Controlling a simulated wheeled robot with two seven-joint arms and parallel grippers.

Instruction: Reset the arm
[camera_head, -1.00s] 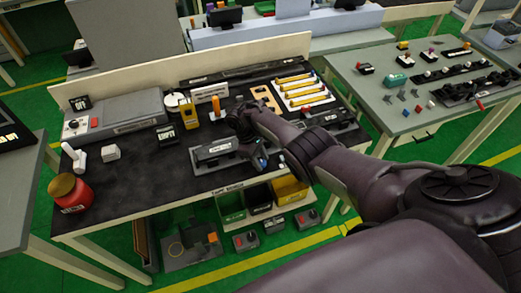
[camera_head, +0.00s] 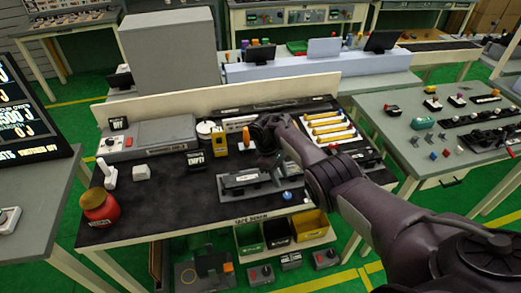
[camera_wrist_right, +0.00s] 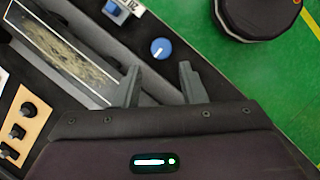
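My right gripper (camera_head: 272,163) is over the workbench, just above and behind a grey fixture (camera_head: 238,193) with a dark labelled bar. In the right wrist view its two fingers (camera_wrist_right: 160,86) are spread apart with nothing between them. A blue round knob (camera_head: 287,195) is at the fixture's right end; in the wrist view the knob (camera_wrist_right: 160,48) lies beyond the fingertips, apart from them. My right arm (camera_head: 350,185) reaches in from the lower right. My left gripper is not in view.
The black workbench top (camera_head: 165,205) is clear at front left. A tray of yellow bars (camera_head: 327,128) is behind right. Bins (camera_head: 278,232) sit below the bench.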

